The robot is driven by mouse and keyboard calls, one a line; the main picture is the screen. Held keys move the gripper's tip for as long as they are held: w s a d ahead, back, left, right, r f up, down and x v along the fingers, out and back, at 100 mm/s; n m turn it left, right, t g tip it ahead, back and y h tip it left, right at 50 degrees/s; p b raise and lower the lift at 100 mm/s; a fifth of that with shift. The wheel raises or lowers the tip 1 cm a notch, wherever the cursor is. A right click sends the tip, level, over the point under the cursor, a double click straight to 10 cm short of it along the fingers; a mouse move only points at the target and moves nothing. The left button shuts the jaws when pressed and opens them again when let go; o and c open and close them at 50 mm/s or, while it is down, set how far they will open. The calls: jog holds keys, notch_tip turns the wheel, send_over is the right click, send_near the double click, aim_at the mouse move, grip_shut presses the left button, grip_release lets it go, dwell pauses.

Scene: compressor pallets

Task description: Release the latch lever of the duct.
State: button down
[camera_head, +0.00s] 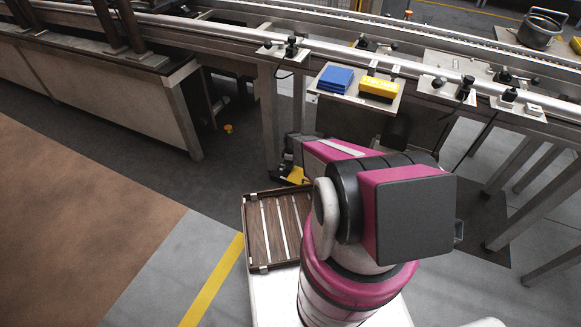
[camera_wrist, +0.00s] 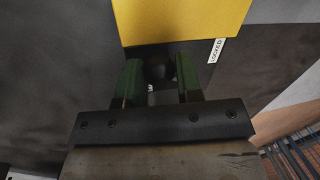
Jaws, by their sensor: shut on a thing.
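In the wrist view, my gripper (camera_wrist: 159,72) has its two green fingers on either side of a dark rounded knob (camera_wrist: 160,66), which appears to be the end of the latch lever. The fingers are shut on it. The knob lies just below the edge of a yellow panel (camera_wrist: 185,18). The rest of the lever and most of the duct cannot be made out. In the head view my arm hides most of the work spot; a small yellow part (camera_head: 297,175) shows beside it.
A brown slatted tray (camera_head: 252,228) sits close to my arm. Behind is a long rail bench (camera_head: 225,38) with a shelf holding blue pads (camera_head: 336,79) and a yellow box (camera_head: 379,87). A grey bench (camera_head: 110,90) stands at left. The floor at lower left is clear.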

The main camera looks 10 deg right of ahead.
jog(key=shift+w+a+n, duration=0.15)
jog(key=shift+w+n, duration=0.55)
jog(key=c, duration=0.8)
grip_release()
jog(key=shift+a, duration=0.1)
jog(key=shift+s, duration=0.1)
jog(key=shift+r, duration=0.5)
jog(key=r, duration=0.3)
jog(key=w+r, duration=0.1)
jog(key=r, duration=0.2)
jog(key=w+r, duration=0.1)
jog(key=r, duration=0.2)
jog(key=shift+d+r, duration=0.3)
jog(key=shift+d, duration=0.05)
